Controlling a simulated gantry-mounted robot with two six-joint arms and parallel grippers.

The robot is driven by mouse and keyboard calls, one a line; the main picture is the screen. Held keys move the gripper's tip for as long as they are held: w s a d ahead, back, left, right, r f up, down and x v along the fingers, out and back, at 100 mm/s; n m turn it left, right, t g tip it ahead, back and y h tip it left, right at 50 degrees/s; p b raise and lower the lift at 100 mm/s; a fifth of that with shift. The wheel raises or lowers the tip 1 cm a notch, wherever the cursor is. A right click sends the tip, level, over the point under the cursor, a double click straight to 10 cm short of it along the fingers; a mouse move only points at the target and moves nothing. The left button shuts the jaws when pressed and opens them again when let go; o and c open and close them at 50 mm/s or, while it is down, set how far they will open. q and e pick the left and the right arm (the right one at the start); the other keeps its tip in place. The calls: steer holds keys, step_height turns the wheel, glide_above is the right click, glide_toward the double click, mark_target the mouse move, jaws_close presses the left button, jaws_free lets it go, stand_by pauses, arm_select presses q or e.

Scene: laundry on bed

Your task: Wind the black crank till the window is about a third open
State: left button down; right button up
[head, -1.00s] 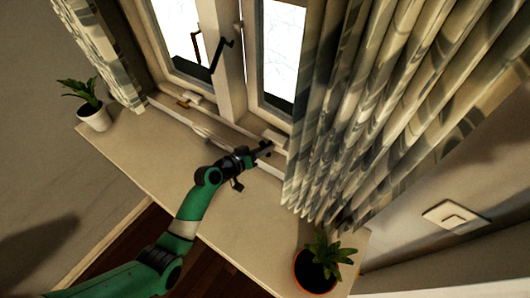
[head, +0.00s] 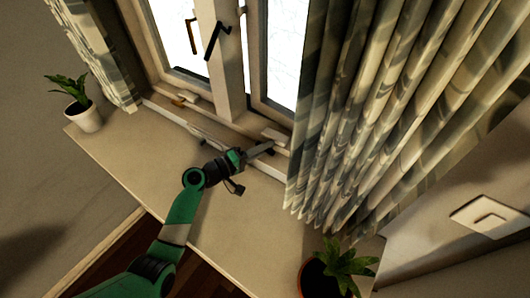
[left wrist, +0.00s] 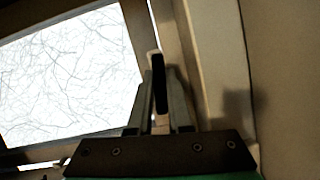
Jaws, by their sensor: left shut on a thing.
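The black crank (left wrist: 159,82) shows as a dark upright bar between the two fingers in the left wrist view. In the head view its small dark end (head: 271,152) shows beside the fingertips, below a pale housing (head: 275,136) at the foot of the right window. My left gripper (head: 262,149) is shut on the crank, above the sill. Its fingers (left wrist: 159,105) stand on either side of the bar. The right window (head: 284,55) is partly hidden by the curtain, and I cannot tell how far it is open. My right gripper is not in view.
A patterned curtain (head: 370,110) hangs close to the right of the gripper. Potted plants stand at the left (head: 83,112) and front right (head: 335,270) of the sill (head: 140,155). A black handle (head: 215,40) is higher on the frame. The sill's middle is otherwise clear.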

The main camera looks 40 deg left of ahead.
arm_select(q)
steer(key=shift+n+t+b, duration=0.4)
steer(key=shift+n+b, duration=0.05)
steer(key=shift+n, duration=0.25)
steer(key=c, duration=0.8)
jaws_free()
steer(key=shift+c, duration=0.2)
